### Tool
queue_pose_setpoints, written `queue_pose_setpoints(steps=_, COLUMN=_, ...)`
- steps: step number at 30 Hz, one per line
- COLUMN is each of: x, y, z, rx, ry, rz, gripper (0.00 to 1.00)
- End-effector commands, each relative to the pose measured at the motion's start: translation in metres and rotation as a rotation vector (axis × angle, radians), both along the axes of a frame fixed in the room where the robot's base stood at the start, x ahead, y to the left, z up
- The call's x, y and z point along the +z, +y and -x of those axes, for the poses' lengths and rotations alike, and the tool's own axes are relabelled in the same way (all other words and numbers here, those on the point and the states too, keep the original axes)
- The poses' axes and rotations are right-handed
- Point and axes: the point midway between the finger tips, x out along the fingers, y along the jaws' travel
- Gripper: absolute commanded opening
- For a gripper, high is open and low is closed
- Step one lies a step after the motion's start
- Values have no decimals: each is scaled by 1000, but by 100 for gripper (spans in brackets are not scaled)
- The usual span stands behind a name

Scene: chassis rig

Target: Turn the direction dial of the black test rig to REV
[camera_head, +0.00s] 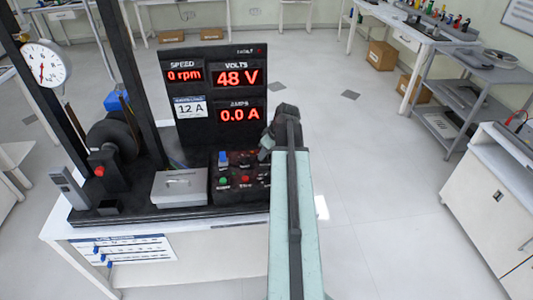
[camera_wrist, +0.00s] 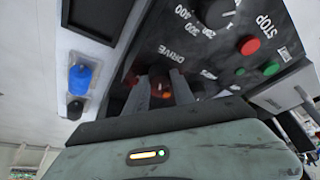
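The black test rig (camera_head: 150,195) stands on a white bench at the left in the head view. Its control panel (camera_head: 238,190) carries a green button, a red button and dark knobs, partly behind my arm. In the wrist view the panel is upside down, with DRIVE and STOP lettering. My gripper (camera_wrist: 161,92) has its two grey fingers down at the panel near the DRIVE lettering, one on each side of a dark, shadowed part (camera_wrist: 160,74). This may be the direction dial; its pointer and REV mark cannot be read. Whether the fingers touch it cannot be told.
A dark numbered knob (camera_wrist: 216,12), a red button (camera_wrist: 250,45) and a green button (camera_wrist: 271,68) are close by. A blue-capped part (camera_wrist: 79,78) sits left of the fingers. The display board (camera_head: 212,95) reads 0 rpm, 48 V and 0.0 A. Open floor lies to the right.

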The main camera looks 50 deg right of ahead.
Motion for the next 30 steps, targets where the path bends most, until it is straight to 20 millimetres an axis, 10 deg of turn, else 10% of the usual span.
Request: queue_pose_setpoints(steps=30, x=0, y=4, z=0, rx=-563, ry=0, rz=2, gripper=0)
